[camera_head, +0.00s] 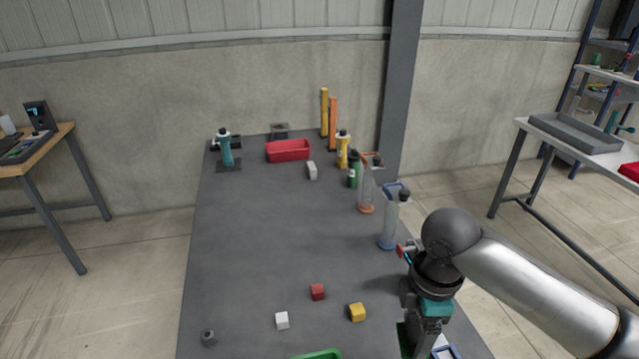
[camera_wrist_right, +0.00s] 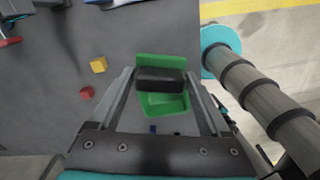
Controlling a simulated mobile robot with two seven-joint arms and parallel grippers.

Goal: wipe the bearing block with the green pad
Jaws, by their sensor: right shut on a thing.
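My right gripper (camera_head: 425,345) is low over the near right part of the table in the head view. In the right wrist view its fingers (camera_wrist_right: 163,95) are shut on a green pad (camera_wrist_right: 163,104) with a black grip (camera_wrist_right: 160,80) across its middle. A green edge of the pad (camera_head: 403,340) also shows beside the gripper in the head view. A dark grey block (camera_head: 280,130) at the far edge of the table may be the bearing block; it is small and I cannot be sure. My right gripper is far from it. My left gripper is not in view.
A red bin (camera_head: 289,151) and bottles stand at the back and along the right edge. The table's (camera_head: 260,235) middle is clear.

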